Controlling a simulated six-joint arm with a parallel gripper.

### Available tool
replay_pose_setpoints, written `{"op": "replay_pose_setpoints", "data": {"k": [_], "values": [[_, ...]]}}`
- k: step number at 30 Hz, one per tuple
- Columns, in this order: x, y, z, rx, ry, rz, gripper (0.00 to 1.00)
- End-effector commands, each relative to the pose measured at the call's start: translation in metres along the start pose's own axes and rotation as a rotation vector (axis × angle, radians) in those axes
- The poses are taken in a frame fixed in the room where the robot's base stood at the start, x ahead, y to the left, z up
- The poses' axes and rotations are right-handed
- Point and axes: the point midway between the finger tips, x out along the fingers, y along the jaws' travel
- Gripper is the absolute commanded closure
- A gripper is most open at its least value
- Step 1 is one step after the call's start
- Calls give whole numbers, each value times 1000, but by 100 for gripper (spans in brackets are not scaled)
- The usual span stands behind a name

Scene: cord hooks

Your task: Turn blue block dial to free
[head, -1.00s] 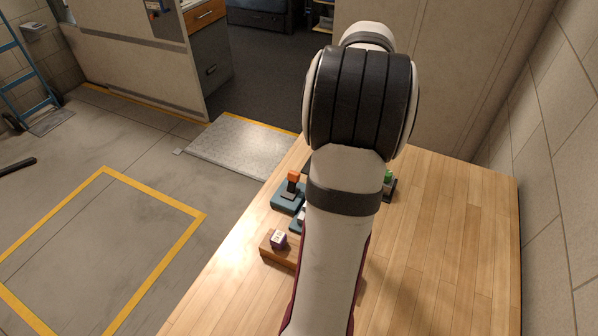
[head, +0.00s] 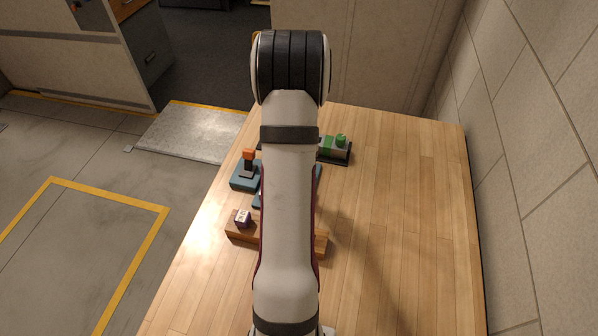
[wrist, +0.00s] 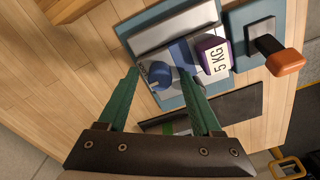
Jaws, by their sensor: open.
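The blue dial (wrist: 157,75) is a round knob on a blue block, seen in the wrist view with small markings beside it that are too small to read. My gripper (wrist: 158,72) is open, its two green fingers pointing at the dial block. In the picture the dial lies between the fingertips; I cannot tell whether they touch it or how high above it they are. The blue block and its blue-grey base plate (wrist: 128,30) are mostly hidden behind my arm in the head view.
An orange-handled lever (wrist: 284,61) stands farther right, also in the head view (head: 249,158). A green device (head: 338,143) and a wooden block (head: 320,245) flank my arm. The table's right side is clear.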

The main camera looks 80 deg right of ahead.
Motion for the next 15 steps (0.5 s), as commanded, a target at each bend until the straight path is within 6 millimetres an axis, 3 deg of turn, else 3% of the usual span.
{"op": "replay_pose_setpoints", "data": {"k": [2,12,15], "values": [[0,0,0,0,0,0,39],[0,0,0,0,0,0,100],[-1,0,0,0,0,0,100]]}}
